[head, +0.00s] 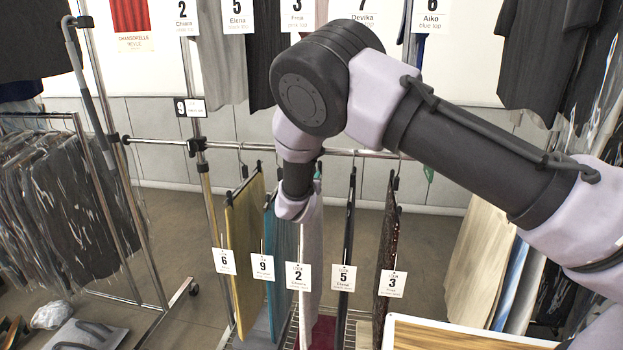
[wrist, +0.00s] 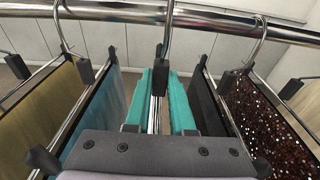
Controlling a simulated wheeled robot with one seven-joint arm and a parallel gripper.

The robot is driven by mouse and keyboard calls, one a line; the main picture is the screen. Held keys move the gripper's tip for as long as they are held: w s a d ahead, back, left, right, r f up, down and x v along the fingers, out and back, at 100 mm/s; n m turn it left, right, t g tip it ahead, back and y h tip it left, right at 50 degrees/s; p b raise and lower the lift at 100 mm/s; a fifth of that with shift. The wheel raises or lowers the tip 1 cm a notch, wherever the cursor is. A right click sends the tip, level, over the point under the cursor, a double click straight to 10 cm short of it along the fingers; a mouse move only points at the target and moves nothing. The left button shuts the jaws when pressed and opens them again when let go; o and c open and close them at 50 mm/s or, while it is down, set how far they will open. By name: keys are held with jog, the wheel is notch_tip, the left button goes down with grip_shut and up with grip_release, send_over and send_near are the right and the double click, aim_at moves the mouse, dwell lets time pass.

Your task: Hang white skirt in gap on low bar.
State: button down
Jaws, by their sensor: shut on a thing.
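The white skirt (head: 312,235) hangs between the teal garment (head: 283,240) and the black garment (head: 348,240), under the low bar (head: 340,152); a tag reading 2 is in front of it. My gripper (wrist: 160,105) has its teal fingers shut on the skirt's hanger (wrist: 160,62), just below the bar. In the wrist view the hook's stem overlaps the low bar (wrist: 120,12); I cannot tell whether it rests on it. In the head view my arm hides most of the gripper and hanger top. The skirt cloth is hidden in the wrist view.
A yellow garment (head: 245,250) hangs left of the teal one, and a brown sequined garment (head: 388,250) hangs right of the black one. Neighbouring hangers stand close on both sides of my gripper. A rack of dark clothes (head: 60,210) is at left.

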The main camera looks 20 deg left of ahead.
jog(key=shift+w+a, duration=0.15)
jog(key=shift+w, duration=1.15)
jog(key=shift+w+a, duration=0.15)
jog(key=shift+w, duration=1.15)
jog(key=shift+w, duration=0.15)
jog(key=shift+f, duration=0.6)
jog(key=shift+f, duration=0.55)
jog(key=shift+f, duration=0.2)
jog(key=shift+f, duration=0.3)
jog(key=c, duration=0.7)
grip_release()
